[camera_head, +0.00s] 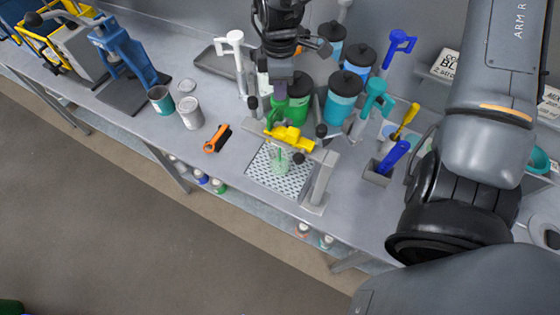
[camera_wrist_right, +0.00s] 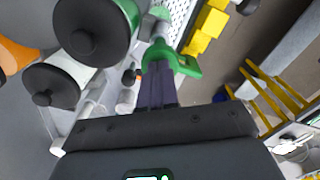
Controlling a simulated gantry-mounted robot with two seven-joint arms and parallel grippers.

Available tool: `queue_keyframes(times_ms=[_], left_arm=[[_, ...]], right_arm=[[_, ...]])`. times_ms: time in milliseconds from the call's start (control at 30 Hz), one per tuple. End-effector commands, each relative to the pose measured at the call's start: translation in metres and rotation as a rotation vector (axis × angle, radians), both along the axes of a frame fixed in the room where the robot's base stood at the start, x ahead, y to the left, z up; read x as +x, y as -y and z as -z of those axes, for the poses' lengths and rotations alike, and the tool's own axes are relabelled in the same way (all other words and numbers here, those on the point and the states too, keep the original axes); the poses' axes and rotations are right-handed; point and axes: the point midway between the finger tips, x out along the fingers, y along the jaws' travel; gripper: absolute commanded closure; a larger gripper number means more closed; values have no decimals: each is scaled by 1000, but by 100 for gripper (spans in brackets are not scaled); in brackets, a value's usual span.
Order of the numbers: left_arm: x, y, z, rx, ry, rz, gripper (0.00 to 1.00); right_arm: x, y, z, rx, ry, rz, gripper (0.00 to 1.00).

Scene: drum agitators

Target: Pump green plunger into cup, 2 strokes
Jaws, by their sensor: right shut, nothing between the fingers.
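The green plunger (camera_head: 280,104) stands at the dispensing stand on the bench, beside a green drum (camera_head: 299,112) with a black lid. In the right wrist view the plunger head (camera_wrist_right: 184,63) is just beyond my fingertips. My right gripper (camera_head: 279,90) is shut and empty, pointing down directly over the plunger. I cannot tell whether the fingertips touch it. A clear, green-tinted cup (camera_head: 281,160) sits on the perforated grate (camera_head: 265,178), partly hidden by the yellow bar (camera_head: 289,137). My left gripper is not in view.
White (camera_head: 234,48), teal (camera_head: 377,97) and blue (camera_head: 398,46) pump handles stand nearby. A grey post (camera_head: 322,180) flanks the grate.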

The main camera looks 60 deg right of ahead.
Motion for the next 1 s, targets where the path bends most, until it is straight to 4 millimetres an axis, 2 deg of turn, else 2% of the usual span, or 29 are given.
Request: queue_keyframes(times_ms=[33,467,1000], left_arm=[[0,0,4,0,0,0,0],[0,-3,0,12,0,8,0],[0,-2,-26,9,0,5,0]], right_arm=[[0,0,5,0,-1,0,100],[0,0,0,0,-2,0,100],[0,0,-35,-1,-2,0,100]])
